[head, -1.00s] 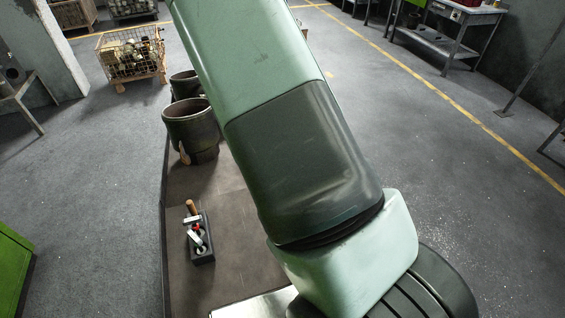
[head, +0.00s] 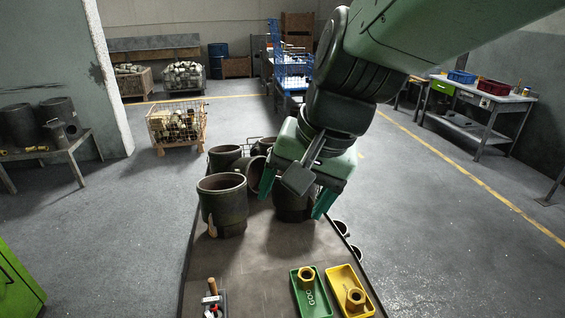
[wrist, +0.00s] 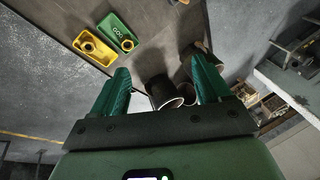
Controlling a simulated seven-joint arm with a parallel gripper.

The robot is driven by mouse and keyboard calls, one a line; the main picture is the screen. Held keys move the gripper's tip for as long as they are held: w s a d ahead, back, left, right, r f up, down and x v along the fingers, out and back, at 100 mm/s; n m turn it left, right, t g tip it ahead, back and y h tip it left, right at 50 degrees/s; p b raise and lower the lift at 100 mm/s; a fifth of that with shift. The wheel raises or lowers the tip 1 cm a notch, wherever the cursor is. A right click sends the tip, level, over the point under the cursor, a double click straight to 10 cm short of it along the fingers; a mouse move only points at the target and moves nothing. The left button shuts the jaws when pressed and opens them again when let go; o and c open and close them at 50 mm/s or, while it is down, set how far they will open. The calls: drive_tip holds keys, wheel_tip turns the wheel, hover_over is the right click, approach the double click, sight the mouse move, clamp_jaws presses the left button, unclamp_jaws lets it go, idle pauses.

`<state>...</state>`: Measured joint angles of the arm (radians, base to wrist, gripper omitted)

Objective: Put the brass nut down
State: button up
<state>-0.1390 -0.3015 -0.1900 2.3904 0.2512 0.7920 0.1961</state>
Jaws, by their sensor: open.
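A brass-coloured nut-like piece (head: 355,298) sits in the yellow tray (head: 368,280); it also shows in the wrist view (wrist: 88,47). A second brass-coloured piece (head: 306,274) sits at the far end of the green tray (head: 297,298), beside several small rings; it also shows in the wrist view (wrist: 127,46). I cannot tell for sure which is the task's brass nut. My gripper (head: 295,200) is open, with nothing between its teal fingers. It is above the table's far part, beyond both trays and apart from them. The wrist view shows both fingers (wrist: 160,75) spread.
Several dark pots, one at the front left (head: 222,210), stand on the table's far part, close to and below my gripper. A dark tool block (head: 211,300) lies at the front left. The middle of the table (head: 265,265) is clear.

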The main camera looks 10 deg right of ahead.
drive_tip(key=s+d+r+n+t+h, duration=0.1)
drive_tip(key=s+r+n+t+h, duration=0.1)
drive_tip(key=s+r+n, duration=0.3)
drive_tip(key=s, duration=0.3)
drive_tip(key=shift+s+d+r+h, duration=0.15)
drive_tip(key=shift+d+r+h, duration=0.15)
drive_tip(key=shift+d, duration=0.1)
idle(0.5)
